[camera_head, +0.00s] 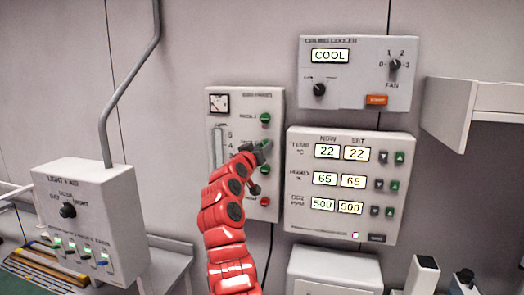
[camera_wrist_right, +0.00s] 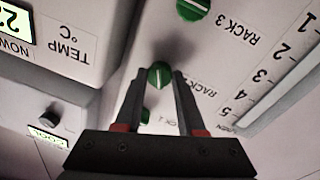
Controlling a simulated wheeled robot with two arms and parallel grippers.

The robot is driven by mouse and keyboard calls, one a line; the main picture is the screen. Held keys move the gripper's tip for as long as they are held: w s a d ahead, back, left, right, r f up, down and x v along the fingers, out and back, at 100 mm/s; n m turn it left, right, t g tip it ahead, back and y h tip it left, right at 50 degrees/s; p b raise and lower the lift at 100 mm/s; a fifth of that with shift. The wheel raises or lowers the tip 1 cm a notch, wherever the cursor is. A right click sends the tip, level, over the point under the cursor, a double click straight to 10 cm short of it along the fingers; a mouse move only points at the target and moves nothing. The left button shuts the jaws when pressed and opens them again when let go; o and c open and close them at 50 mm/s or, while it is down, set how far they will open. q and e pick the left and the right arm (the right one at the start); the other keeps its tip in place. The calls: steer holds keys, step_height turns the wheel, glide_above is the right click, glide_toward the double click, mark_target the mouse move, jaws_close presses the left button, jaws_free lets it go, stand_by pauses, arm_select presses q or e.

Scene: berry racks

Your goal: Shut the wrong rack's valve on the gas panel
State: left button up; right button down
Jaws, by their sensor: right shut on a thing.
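The gas panel (camera_head: 232,200) is a pale wall box with a dial gauge, an upright scale and a column of knobs. My right gripper (camera_head: 264,150) reaches up to this column. In the right wrist view, which looks upside down, its fingers are closed around the green RACK 2 valve (camera_wrist_right: 159,75), whose white line runs about along the fingers. The green RACK 3 valve (camera_wrist_right: 193,8) is outside the fingers. The green RACK 1 valve (camera_head: 266,118) is above the gripper in the head view. A red knob (camera_head: 265,202) sits low on the panel. My left gripper is out of view.
A climate panel (camera_head: 345,232) with 22, 65 and 500 readouts is close to the right. The ceiling cooler box (camera_head: 357,92) is above it. A light box (camera_head: 95,185) stands at left, and a white shelf (camera_head: 450,115) at right.

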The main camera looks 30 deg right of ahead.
steer(key=n+p, duration=0.1)
steer(key=n, duration=0.6)
steer(key=shift+r+t+p, duration=0.15)
steer(key=shift+t+p, duration=0.25)
steer(key=shift+s+n+t+y+p, duration=0.1)
steer(key=shift+n+t+y+p, duration=0.15)
steer(key=shift+n+p, duration=1.4)
steer(key=shift+n+t+y+p, duration=0.15)
steer(key=shift+n+t+p, duration=0.2)
steer(key=shift+n+p, duration=1.25)
steer(key=shift+n+b, duration=0.3)
steer(key=shift+n, duration=0.05)
steer(key=c, duration=0.5)
jaws_free()
steer(key=shift+f, duration=0.2)
